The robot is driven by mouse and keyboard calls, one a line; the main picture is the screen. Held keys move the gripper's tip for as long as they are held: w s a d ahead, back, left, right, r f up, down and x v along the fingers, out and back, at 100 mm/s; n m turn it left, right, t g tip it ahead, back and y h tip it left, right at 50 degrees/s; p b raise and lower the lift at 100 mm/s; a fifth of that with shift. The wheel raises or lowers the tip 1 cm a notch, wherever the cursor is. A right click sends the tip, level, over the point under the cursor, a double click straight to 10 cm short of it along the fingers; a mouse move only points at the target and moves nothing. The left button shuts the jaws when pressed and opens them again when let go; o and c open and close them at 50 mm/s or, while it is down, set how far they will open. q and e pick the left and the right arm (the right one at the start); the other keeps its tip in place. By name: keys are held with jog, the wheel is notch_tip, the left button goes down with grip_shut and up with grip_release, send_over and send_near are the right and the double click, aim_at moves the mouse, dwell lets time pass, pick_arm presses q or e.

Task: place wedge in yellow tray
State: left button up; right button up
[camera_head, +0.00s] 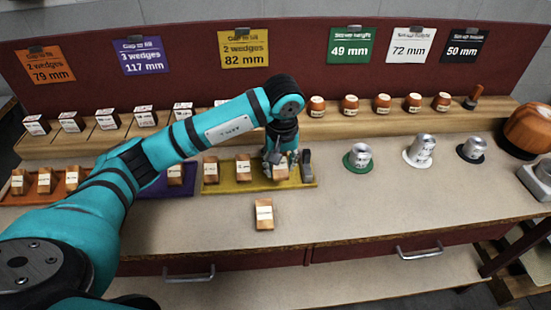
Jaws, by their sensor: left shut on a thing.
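The yellow tray (227,187) lies on the bench near the middle of the view. Two wooden wedges stand in its left part, one at the left end (210,170) and one further right (243,168). My left gripper (281,158) points down over the right part of the tray. It is shut on a wooden wedge (281,174), partly covered by the fingers. Whether this wedge touches the tray I cannot tell. Another wedge (264,214) lies on the bare bench in front of the tray. My right gripper is not in view.
A grey metal block (307,168) stands at the yellow tray's right end, close to my gripper. A purple tray (155,187) and an orange tray (70,184) lie to the left. Metal cylinders on green (358,164), white and black discs stand right. The front bench is mostly clear.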

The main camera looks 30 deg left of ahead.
pick_arm(q)
jog(key=shift+w+a+f, duration=0.1)
jog(key=shift+w+a, duration=0.35)
jog(key=shift+w, duration=0.15)
jog(key=shift+w+a, duration=0.4)
jog(key=shift+w, duration=0.2)
jog(key=shift+w+a+f+p, duration=0.15)
jog(key=shift+w+a+p, duration=0.15)
jog(key=shift+w+a, duration=0.35)
jog(key=f, duration=0.2)
jog(key=shift+d+f+p, duration=0.2)
jog(key=shift+f+p, duration=0.2)
jog(key=shift+f, duration=0.3)
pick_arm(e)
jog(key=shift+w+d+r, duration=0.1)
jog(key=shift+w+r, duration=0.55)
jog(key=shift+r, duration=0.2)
pick_arm(q)
jog(key=shift+f, duration=0.1)
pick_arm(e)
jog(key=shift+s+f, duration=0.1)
pick_arm(q)
jog(key=shift+f+b, duration=0.55)
jog(key=shift+b, duration=0.1)
jog(key=o, duration=1.2)
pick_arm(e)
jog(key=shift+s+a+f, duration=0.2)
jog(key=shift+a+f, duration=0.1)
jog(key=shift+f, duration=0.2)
